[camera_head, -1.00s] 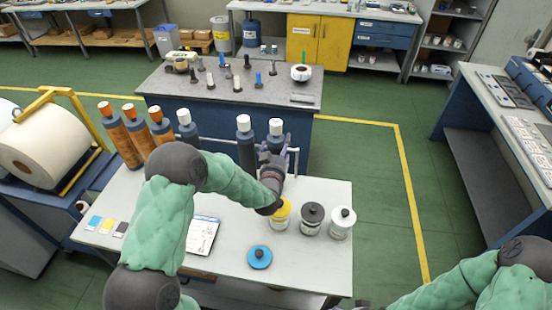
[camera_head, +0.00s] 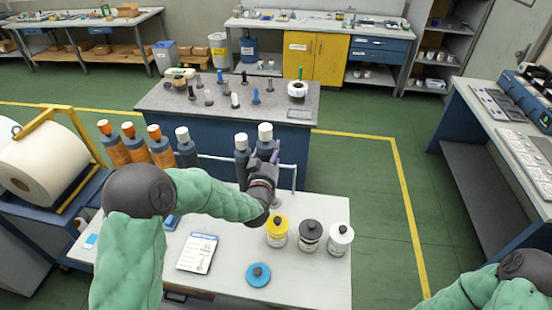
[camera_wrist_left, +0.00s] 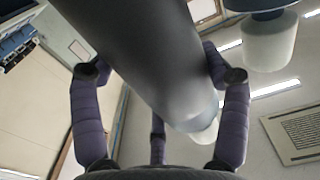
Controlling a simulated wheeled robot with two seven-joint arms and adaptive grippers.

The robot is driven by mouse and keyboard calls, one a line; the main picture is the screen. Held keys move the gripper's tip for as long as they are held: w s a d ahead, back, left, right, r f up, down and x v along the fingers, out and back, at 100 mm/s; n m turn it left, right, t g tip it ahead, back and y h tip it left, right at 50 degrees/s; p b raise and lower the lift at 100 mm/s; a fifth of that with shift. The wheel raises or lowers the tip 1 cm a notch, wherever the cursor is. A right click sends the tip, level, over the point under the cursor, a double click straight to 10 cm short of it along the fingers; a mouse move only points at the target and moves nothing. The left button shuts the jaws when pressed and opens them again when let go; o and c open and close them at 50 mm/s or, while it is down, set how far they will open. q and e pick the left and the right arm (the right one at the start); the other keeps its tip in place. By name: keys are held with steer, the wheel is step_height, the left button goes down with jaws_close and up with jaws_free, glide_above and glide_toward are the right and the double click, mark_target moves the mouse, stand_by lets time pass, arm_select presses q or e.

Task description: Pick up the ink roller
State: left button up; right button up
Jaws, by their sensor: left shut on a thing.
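The ink roller (camera_head: 265,139) is a dark grey-blue cylinder with a white end. It is upright or nearly so, and its white end sits higher than that of the similar roller (camera_head: 242,155) beside it. My left gripper (camera_head: 264,163) is shut on it below the white end. In the left wrist view the dark roller (camera_wrist_left: 140,50) runs between the purple fingers, its pale end past them. Its lower part is hidden behind the gripper in the head view. My right arm shows at the lower right, but its gripper is out of view.
Yellow (camera_head: 277,232), black (camera_head: 310,238) and white (camera_head: 339,240) lidded jars stand close to the right. A blue disc (camera_head: 258,275) and a printed sheet (camera_head: 197,253) lie on the white table (camera_head: 310,285).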

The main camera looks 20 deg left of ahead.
arm_select(q)
steer(key=s+a+r, duration=0.4)
steer(key=s+r, duration=0.2)
steer(key=s, duration=0.4)
steer(key=shift+r+p, duration=0.15)
steer(key=shift+p, duration=0.2)
steer(key=shift+s+d, duration=0.1)
steer(key=shift+s, duration=0.05)
